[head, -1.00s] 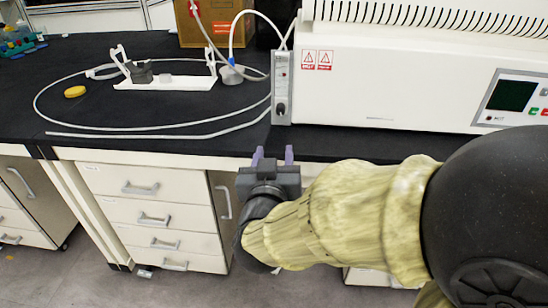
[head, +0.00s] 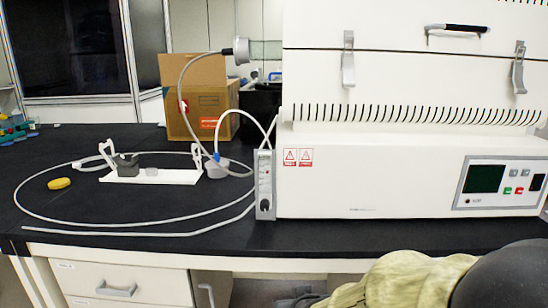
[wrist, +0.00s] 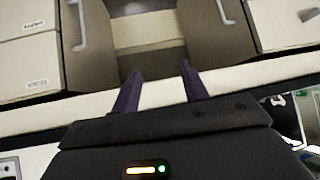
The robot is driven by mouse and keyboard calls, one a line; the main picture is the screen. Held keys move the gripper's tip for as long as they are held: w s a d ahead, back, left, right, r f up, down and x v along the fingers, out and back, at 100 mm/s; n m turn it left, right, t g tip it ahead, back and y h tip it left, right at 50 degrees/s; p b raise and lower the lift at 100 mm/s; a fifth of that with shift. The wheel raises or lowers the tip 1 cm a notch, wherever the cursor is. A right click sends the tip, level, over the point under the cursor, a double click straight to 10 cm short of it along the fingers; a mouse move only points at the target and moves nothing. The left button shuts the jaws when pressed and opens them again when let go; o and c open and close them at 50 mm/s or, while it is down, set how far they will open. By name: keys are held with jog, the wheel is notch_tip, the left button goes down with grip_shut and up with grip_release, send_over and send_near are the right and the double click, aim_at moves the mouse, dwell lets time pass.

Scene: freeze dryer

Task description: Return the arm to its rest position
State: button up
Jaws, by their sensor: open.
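My gripper shows in the wrist view (wrist: 158,90) with its two dark purple fingers apart and nothing between them. Beyond the fingers are the pale bench edge and the cabinet fronts below it. The fingertips are not visible there; only a dark part of the wrist shows at the bottom edge.
The white freeze dryer (head: 400,185) stands on the black bench at right. A white tray (head: 185,177), a looped tube (head: 110,222), a yellow round object (head: 59,183) and a cardboard box (head: 200,100) are at left. Drawers (head: 130,288) are below.

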jog(key=s+d+f+m+g+h, duration=0.2)
jog(key=s+d+f+g, duration=0.45)
jog(key=s+d, duration=0.4)
notch_tip(320, 180, up, 38)
jog(key=p, duration=3.8)
jog(key=shift+w+d+r, duration=0.15)
jog(key=shift+w+r, duration=0.1)
jog(key=shift+w, duration=0.05)
jog(key=shift+c, duration=0.8)
